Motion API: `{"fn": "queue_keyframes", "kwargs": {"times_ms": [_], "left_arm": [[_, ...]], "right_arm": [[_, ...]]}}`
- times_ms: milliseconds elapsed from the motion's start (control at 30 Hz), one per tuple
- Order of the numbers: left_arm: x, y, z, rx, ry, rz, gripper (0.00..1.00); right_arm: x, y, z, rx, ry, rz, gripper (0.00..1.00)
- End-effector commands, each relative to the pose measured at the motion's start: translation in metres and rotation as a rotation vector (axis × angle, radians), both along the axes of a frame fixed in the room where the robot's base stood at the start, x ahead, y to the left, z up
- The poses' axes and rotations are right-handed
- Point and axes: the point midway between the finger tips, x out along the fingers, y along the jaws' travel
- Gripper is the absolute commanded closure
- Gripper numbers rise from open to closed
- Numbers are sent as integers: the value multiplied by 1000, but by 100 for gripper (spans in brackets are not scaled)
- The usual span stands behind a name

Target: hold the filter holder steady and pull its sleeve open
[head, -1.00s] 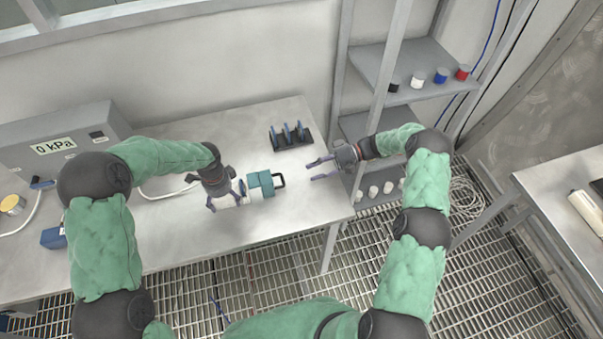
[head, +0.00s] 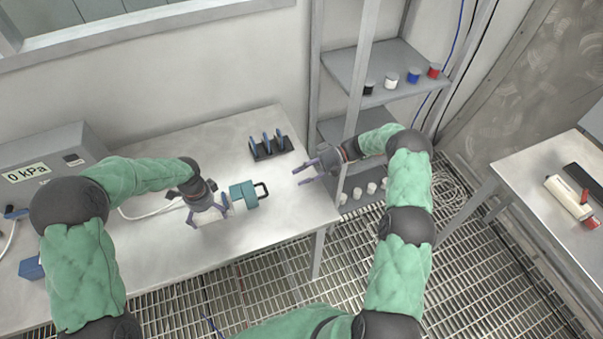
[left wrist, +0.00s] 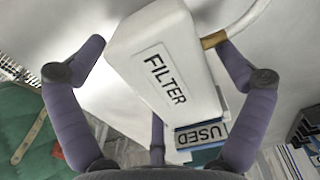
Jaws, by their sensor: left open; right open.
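The filter holder lies on the steel table. It has a white body (head: 209,215) and a teal sleeve (head: 244,195) with a black handle (head: 263,190) on its right end. My left gripper (head: 208,213) is open over the white body, one finger on each side. In the left wrist view the body (left wrist: 160,75), marked FILTER, lies between the spread fingers, with gaps beside it; a brass-coloured fitting (left wrist: 214,39) shows near one finger. My right gripper (head: 297,176) is open and empty, to the right of the handle and apart from it.
A black rack with blue pieces (head: 269,145) stands behind the holder. A gauge box reading 0 kPa (head: 45,160) is at the left, near a blue box (head: 31,267). A shelf post (head: 360,75) stands close to my right arm. A USED label (left wrist: 201,134) shows beyond the filter.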

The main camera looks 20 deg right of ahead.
Motion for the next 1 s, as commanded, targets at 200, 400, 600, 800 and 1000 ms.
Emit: {"fn": "queue_keyframes", "kwargs": {"times_ms": [200, 400, 600, 800, 1000], "left_arm": [[2, 0, 29, -1, -6, 1, 0], [2, 0, 69, -1, -6, 1, 0], [1, -1, 101, -1, -4, 0, 0], [1, 0, 117, 0, -3, 0, 0], [1, 0, 119, 0, -1, -1, 0]], "right_arm": [[0, 0, 0, 0, 0, 0, 57], [0, 0, 0, 0, 0, 0, 57], [0, 0, 0, 0, 0, 0, 57], [0, 0, 0, 0, 0, 0, 57], [0, 0, 0, 0, 0, 0, 57]]}}
